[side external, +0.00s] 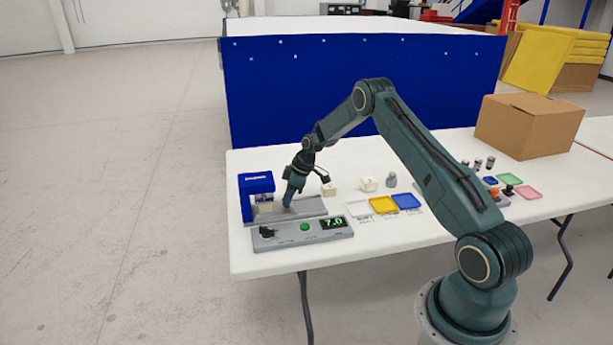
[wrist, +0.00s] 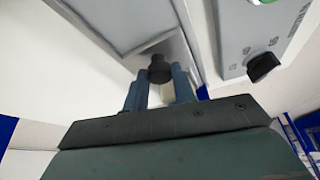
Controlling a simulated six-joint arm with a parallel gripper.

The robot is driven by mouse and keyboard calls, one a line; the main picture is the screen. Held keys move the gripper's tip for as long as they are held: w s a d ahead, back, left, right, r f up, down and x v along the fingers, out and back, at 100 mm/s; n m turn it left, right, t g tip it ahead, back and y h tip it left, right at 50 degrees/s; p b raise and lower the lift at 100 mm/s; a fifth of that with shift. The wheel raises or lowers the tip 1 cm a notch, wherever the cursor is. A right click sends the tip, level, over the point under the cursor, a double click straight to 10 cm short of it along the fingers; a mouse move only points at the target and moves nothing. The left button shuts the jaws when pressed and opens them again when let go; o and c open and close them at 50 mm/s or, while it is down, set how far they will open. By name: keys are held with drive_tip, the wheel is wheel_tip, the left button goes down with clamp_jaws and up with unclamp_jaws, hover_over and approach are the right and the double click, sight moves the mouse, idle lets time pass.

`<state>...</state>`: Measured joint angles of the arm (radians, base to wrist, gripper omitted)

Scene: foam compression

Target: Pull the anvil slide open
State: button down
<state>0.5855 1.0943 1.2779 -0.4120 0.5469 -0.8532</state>
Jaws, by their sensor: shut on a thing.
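The blue press (side external: 257,184) stands at the left end of the table, with a pale block visible in its opening. The grey anvil slide (side external: 313,207) lies at its foot and runs out to the right; in the wrist view its grey plate (wrist: 118,22) fills the top. My gripper (side external: 288,204) points down at the slide, right of the press. In the wrist view my gripper's blue fingers (wrist: 159,88) are shut on a dark round knob (wrist: 159,68) at the plate's corner. The fingers hide the knob in the side view.
A grey control box (side external: 302,234) with a green button, a dark knob and a 7.0 display sits in front of the slide. White, yellow (side external: 382,205) and blue trays, pale blocks (side external: 368,183) and a grey weight stand to the right. A cardboard box (side external: 528,125) is farther right.

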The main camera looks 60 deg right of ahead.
drive_tip(key=s+d, duration=0.6)
drive_tip(key=shift+s+d, duration=0.4)
drive_tip(key=c, duration=1.1)
unclamp_jaws()
drive_tip(key=shift+c, duration=0.2)
drive_tip(key=shift+r, duration=0.1)
drive_tip(key=v, duration=1.3)
drive_tip(key=shift+r, duration=0.25)
drive_tip(key=shift+s, duration=0.15)
